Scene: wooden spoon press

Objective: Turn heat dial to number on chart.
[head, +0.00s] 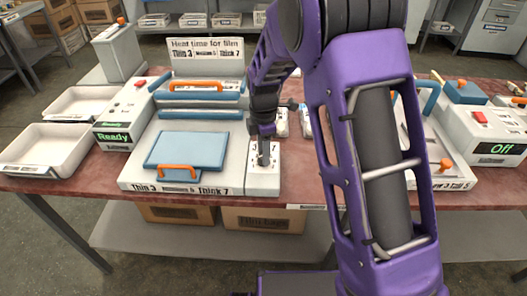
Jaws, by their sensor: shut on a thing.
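My gripper (264,158) points down at the white dial panel (263,182) at the right front of the left press. It is shut on the heat dial, which the fingers mostly hide; numbers show faintly around it, but its setting cannot be read. The chart (205,50) stands behind the press and is headed "Heat time for film". Its lower line reads "Thin 3", a middle entry too small to read surely, and "Thick 7". A similar strip (180,188) runs along the press's front edge. The blue press plate (187,150) has an orange handle.
A box reading "Ready" (113,138) and white trays (48,148) stand left. A second press unit (448,176) and a box reading "Off" (496,148) stand right. My purple arm hides the table's middle right. Cardboard boxes (262,219) sit below.

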